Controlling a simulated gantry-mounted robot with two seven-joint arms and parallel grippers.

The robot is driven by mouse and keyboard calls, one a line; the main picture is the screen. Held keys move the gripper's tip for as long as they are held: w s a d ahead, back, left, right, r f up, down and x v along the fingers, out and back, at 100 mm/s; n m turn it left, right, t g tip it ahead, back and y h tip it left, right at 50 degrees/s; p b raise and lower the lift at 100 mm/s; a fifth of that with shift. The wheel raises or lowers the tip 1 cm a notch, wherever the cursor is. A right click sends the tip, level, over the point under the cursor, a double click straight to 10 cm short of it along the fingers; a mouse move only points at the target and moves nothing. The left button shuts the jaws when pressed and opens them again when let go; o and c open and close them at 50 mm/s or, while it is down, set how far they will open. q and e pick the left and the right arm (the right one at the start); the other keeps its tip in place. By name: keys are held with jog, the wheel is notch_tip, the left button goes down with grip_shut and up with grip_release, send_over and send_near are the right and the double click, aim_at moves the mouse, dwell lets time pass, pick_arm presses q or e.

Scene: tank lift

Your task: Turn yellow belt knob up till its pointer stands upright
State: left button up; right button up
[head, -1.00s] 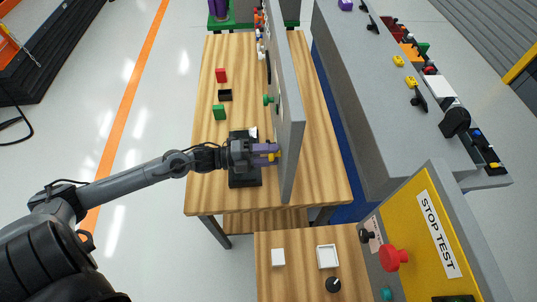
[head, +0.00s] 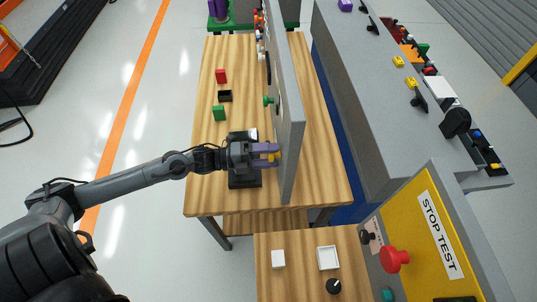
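The yellow belt knob (head: 278,155) shows as a small patch of yellow on the left face of the upright grey panel (head: 291,150). My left gripper (head: 273,153) reaches in from the left with its purple fingers at the knob. The fingers cover much of the knob, and its pointer cannot be made out. Whether the fingers are closed on the knob or only around it is not clear. My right gripper is out of view.
A green knob (head: 268,100) sits farther along the same panel. A red button (head: 394,259) is on the yellow stop-test box at lower right.

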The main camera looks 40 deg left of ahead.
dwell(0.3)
pick_arm(q)
jog(key=p+v, duration=0.1)
jog(key=v, duration=1)
jog(key=shift+w, duration=0.1)
dwell(0.3)
